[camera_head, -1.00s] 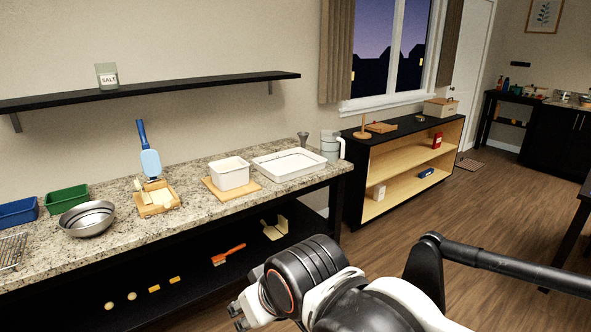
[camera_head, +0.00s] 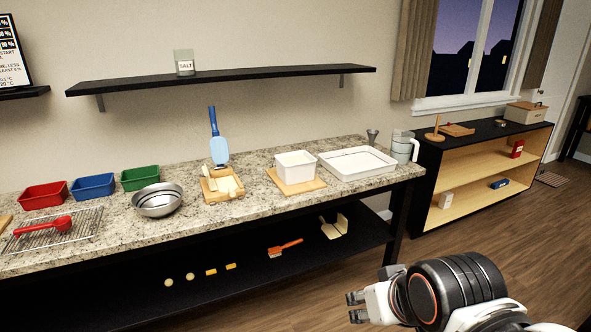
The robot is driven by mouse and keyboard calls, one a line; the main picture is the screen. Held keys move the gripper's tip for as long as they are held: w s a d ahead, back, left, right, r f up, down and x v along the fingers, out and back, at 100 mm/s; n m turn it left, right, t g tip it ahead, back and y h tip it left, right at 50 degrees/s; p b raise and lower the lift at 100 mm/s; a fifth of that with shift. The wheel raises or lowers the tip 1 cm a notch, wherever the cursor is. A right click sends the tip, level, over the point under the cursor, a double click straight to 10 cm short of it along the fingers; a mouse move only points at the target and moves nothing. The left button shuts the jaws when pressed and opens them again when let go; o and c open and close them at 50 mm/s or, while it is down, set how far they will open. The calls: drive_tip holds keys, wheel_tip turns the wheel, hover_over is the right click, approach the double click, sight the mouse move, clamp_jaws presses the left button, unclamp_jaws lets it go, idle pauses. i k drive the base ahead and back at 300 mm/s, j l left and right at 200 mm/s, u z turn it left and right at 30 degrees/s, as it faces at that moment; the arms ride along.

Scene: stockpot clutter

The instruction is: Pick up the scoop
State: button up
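A red scoop (camera_head: 45,226) lies on a wire cooling rack (camera_head: 72,236) at the left end of the granite counter, its handle pointing left. My gripper (camera_head: 354,307) is at the lower right, in front of the counter and far from the scoop. Its two fingertips look apart, with nothing between them.
Red (camera_head: 43,195), blue (camera_head: 93,187) and green (camera_head: 140,179) bins stand behind the rack. A metal bowl (camera_head: 158,200), a blue spatula (camera_head: 218,150), a white tub (camera_head: 296,167) and a white tray (camera_head: 357,163) stand further right. Small items lie on the black lower shelf (camera_head: 130,290).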

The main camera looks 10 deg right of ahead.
sight(43, 228)
drive_tip(key=i+j+u, duration=0.2)
drive_tip(key=u, duration=0.25)
drive_tip(key=i+u, duration=0.35)
drive_tip(key=u, duration=0.15)
drive_tip(key=i+u, duration=0.2)
drive_tip(key=i, duration=0.4)
drive_tip(key=i+l+u, duration=0.2)
drive_tip(key=i, duration=0.35)
drive_tip(key=i+l+u, duration=0.2)
drive_tip(key=i, duration=0.4)
drive_tip(key=i+l+z, duration=0.1)
drive_tip(key=i+z, duration=0.2)
